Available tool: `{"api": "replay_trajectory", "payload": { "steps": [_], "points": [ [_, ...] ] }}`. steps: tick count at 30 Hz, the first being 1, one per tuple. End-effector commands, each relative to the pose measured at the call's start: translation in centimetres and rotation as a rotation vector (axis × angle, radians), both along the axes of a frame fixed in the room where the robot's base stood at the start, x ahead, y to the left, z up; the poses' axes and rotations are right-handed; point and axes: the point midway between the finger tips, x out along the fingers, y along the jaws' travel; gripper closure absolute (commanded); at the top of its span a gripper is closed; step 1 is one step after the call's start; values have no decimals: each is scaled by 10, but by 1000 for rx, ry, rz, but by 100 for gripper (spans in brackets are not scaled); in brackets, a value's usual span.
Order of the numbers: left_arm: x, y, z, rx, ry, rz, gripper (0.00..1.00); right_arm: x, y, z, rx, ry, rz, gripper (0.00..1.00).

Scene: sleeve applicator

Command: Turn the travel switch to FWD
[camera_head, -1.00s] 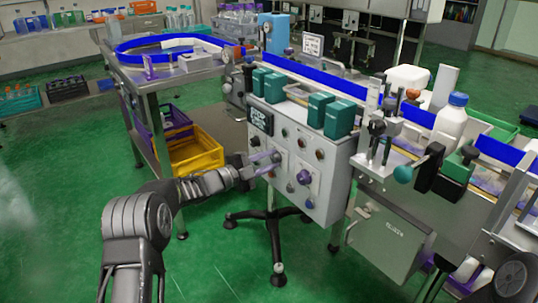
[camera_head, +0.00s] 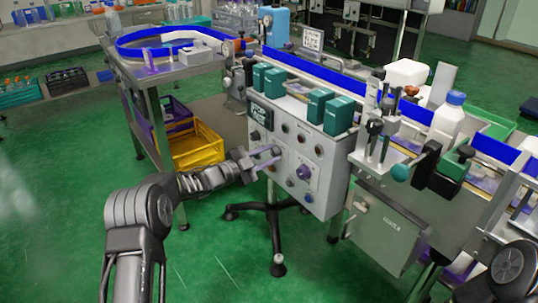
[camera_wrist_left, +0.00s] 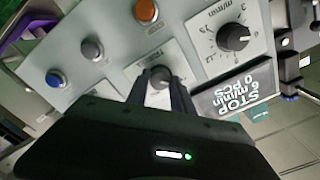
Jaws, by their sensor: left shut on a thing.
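The grey control box (camera_head: 325,165) stands on a black-footed stand in the middle of the head view. My left gripper (camera_head: 270,157) is at the left part of its front face. In the left wrist view my left gripper (camera_wrist_left: 160,88) has its two fingers on either side of a grey switch knob (camera_wrist_left: 159,74) and is shut on it. The knob sits on a pale label plate (camera_wrist_left: 150,60) whose lettering is too small to read, so I cannot tell which position it points to. The fingers partly hide the knob. My right gripper is not in view.
A black dial (camera_wrist_left: 233,37) and a black STOP sign (camera_wrist_left: 236,92) are close to my left gripper. Orange (camera_wrist_left: 146,11), grey (camera_wrist_left: 92,49) and blue (camera_wrist_left: 56,78) buttons are beside it. A purple knob (camera_head: 304,172) sits lower on the box. A yellow crate (camera_head: 197,147) is at the left.

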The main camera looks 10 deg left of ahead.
Motion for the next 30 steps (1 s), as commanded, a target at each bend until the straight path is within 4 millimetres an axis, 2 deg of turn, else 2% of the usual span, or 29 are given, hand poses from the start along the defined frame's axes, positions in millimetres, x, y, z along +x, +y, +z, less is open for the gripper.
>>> {"api": "replay_trajectory", "payload": {
  "steps": [2,3,10,20,23,30],
  "points": [
    [0,1,-1,0,3,2,100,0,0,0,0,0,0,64],
    [0,1,-1,0,3,2,68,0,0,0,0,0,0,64],
    [0,0,-1,0,1,1,50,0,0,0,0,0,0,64],
    [-3,3,0,1,0,1,50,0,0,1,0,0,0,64],
    [-9,9,0,2,1,2,50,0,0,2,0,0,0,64],
    [-39,34,0,1,3,3,50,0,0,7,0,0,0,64]
  ]
}}
